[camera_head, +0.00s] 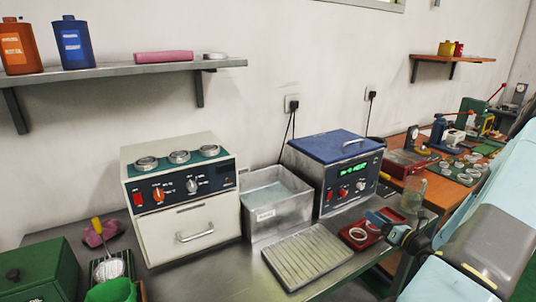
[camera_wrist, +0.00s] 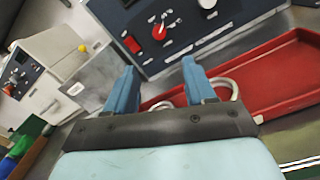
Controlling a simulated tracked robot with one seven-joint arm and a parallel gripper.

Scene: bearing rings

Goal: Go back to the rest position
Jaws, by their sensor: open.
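My gripper (camera_head: 378,217) has blue fingers and is at the right end of the steel bench, over or beside a small red tray (camera_head: 352,243). In the wrist view my gripper (camera_wrist: 159,68) is open, with a gap between the fingers and nothing seen in it. Two pale rings lie at the red tray (camera_wrist: 275,75): one ring (camera_wrist: 228,86) shows right of the fingers, and another ring (camera_wrist: 160,105) is partly hidden behind the gripper. In the head view a ring (camera_head: 358,234) lies in the tray. My arm comes in from the lower right.
A blue-lidded machine (camera_head: 335,172) stands close behind the gripper. A metal basin (camera_head: 275,203), a ribbed drain tray (camera_head: 307,255) and a cream machine (camera_head: 185,200) are to the left. A glass beaker (camera_head: 413,195) stands close on the right. Beyond is an orange bench with presses and rings.

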